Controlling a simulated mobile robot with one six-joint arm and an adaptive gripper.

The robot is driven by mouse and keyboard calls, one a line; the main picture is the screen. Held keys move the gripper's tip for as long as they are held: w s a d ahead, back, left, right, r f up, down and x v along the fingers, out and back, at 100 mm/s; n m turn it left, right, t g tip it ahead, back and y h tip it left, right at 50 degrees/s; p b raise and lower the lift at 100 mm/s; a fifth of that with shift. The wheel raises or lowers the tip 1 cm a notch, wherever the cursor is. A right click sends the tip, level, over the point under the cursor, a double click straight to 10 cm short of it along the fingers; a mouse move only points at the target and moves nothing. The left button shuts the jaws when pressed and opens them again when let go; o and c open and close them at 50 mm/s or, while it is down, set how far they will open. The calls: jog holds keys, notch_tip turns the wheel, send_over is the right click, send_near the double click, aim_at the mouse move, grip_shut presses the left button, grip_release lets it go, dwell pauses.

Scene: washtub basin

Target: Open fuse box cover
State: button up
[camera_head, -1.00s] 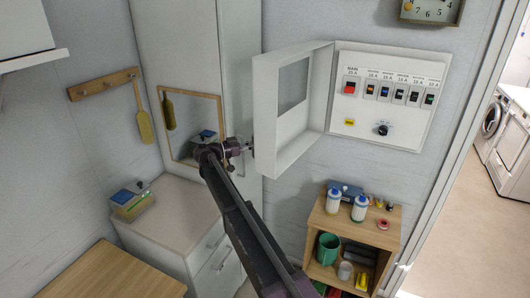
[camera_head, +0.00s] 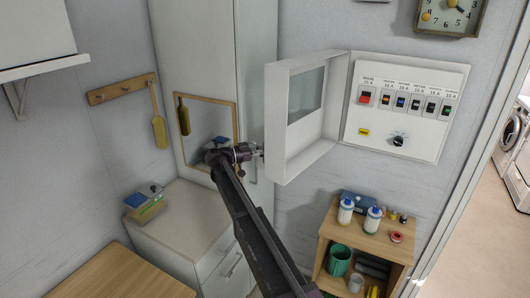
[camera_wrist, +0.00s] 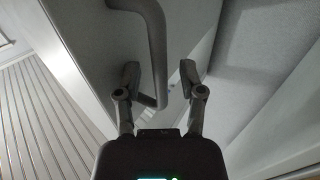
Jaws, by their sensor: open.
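The fuse box (camera_head: 407,107) is on the wall at the right in the head view. Its white cover (camera_head: 308,112), with a clear window, stands swung wide open to the left, showing the red main switch (camera_head: 365,96) and several smaller breakers. My gripper (camera_head: 256,151) is at the outer left edge of the cover. In the wrist view my gripper (camera_wrist: 161,82) is open, its two fingers apart, with a grey bar handle (camera_wrist: 159,50) reaching down between them. Whether the fingers touch the handle cannot be told.
A wooden shelf (camera_head: 372,231) with bottles stands below the fuse box. A white cabinet (camera_head: 185,222) and a framed mirror (camera_head: 232,104) are to the left. A clock (camera_head: 452,14) hangs above. A doorway opens at the far right.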

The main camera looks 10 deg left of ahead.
jog(key=v, duration=1.2)
jog(key=shift+s, duration=0.1)
dwell(0.6)
